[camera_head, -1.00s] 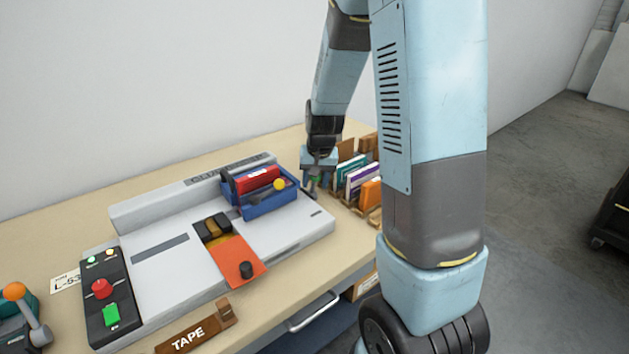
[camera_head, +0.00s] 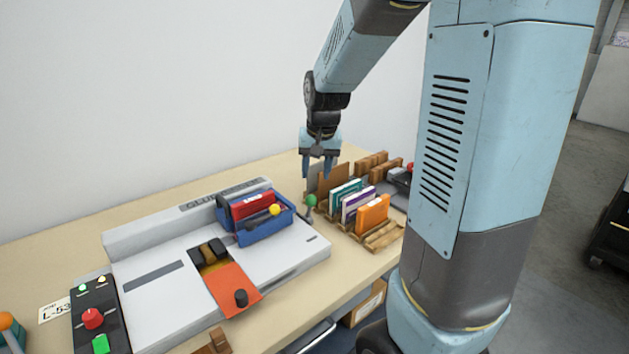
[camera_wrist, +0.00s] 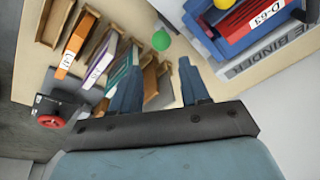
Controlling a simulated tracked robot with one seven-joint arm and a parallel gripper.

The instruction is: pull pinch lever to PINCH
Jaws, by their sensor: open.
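A lever with a green ball knob (camera_head: 311,200) stands at the right end of the grey binder (camera_head: 317,246), beside the book rack. No PINCH marking is readable, so I cannot confirm it is the pinch lever. My gripper (camera_head: 319,174) hangs just above the green knob, pointing down, open and empty. In the wrist view the green knob (camera_wrist: 161,41) shows beyond and between the two parted fingertips (camera_wrist: 158,65), seemingly apart from them. Another lever with a yellow ball (camera_head: 275,209) is at the blue carriage (camera_head: 262,232) on the binder.
A wooden rack (camera_head: 383,236) with several books stands right of the green knob, close to my gripper. The wall is behind; the air above the binder is free.

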